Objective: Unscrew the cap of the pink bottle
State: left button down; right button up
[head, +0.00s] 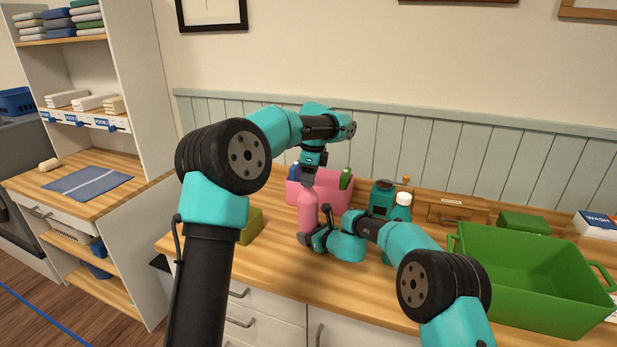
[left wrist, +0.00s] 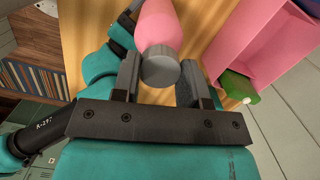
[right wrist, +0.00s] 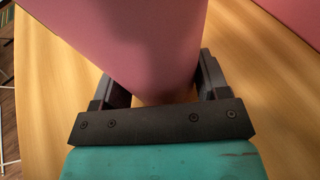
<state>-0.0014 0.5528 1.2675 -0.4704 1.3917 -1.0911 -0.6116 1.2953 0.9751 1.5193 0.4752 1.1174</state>
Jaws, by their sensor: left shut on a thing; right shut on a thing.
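The pink bottle (head: 308,208) stands upright on the wooden counter; it also shows in the left wrist view (left wrist: 157,24) and fills much of the right wrist view (right wrist: 125,40). Its grey cap (left wrist: 160,70) sits on the bottle's top, between the fingers of my left gripper (left wrist: 158,80). My left gripper comes down from above in the head view (head: 309,176) and is shut on the cap. My right gripper (right wrist: 160,85) is shut on the bottle's body from the right side, low down; it shows in the head view (head: 312,238).
A pink bin (head: 335,190) with bottles in it stands just behind. A teal bottle (head: 401,207) with a white cap is to the right, near a large green crate (head: 530,290). An olive box (head: 251,226) sits to the left. The front counter is clear.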

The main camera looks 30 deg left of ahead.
jog(key=c, duration=0.7)
jog(key=shift+f, duration=0.25)
dwell(0.6)
